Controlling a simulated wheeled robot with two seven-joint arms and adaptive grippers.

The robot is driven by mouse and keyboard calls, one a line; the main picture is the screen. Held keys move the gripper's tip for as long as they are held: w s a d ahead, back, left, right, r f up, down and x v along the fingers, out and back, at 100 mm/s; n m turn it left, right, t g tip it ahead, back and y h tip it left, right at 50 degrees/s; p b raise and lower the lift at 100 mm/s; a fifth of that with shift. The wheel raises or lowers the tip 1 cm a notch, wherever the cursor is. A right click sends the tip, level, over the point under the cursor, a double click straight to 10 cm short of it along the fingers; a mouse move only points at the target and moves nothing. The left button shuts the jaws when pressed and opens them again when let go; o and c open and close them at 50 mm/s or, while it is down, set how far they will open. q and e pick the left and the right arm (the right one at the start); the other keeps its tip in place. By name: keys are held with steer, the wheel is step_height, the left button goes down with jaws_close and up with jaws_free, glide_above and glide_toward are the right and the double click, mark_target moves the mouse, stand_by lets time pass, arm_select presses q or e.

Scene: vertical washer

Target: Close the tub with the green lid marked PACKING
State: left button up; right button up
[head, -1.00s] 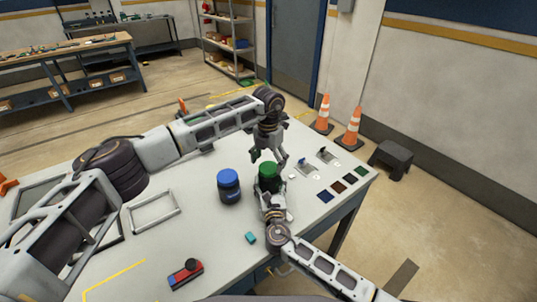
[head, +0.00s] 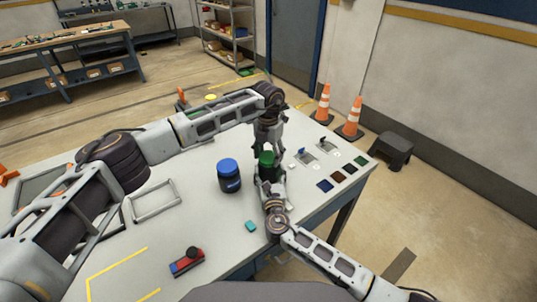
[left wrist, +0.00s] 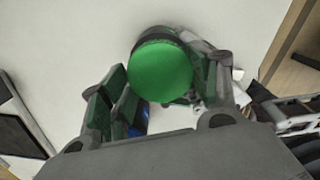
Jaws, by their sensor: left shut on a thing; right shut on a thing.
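The green lid (head: 266,158) sits on top of a dark tub (head: 265,173) near the right part of the table. In the left wrist view the round green lid (left wrist: 160,72) lies between my left fingers; no lettering is readable. My left gripper (head: 268,153) reaches down from above and is shut on the lid. My right gripper (head: 271,184) comes from the front and is shut on the tub's body, which it partly hides. I cannot tell how tightly the lid is seated.
A dark tub with a blue lid (head: 229,175) stands just left. A small teal block (head: 251,226) and a red-and-blue device (head: 187,263) lie in front. Coloured squares (head: 337,174) and small switch plates (head: 304,157) lie to the right. An empty grey frame (head: 154,200) is at left.

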arm_select(q)
steer(key=o, duration=1.2)
steer(key=shift+r, duration=0.1)
steer(key=shift+r, duration=5.9)
arm_select(e)
steer(key=o, duration=2.1)
steer(key=shift+c, duration=0.2)
arm_select(q)
steer(key=shift+a, duration=0.1)
arm_select(e)
steer(key=shift+s, duration=0.1)
steer(key=shift+s+d, duration=0.2)
steer(key=shift+s, duration=1.75)
steer(key=shift+s+d, duration=0.25)
steer(key=shift+s, duration=1.7)
steer(key=shift+s+d, duration=0.2)
steer(key=shift+s, duration=1.75)
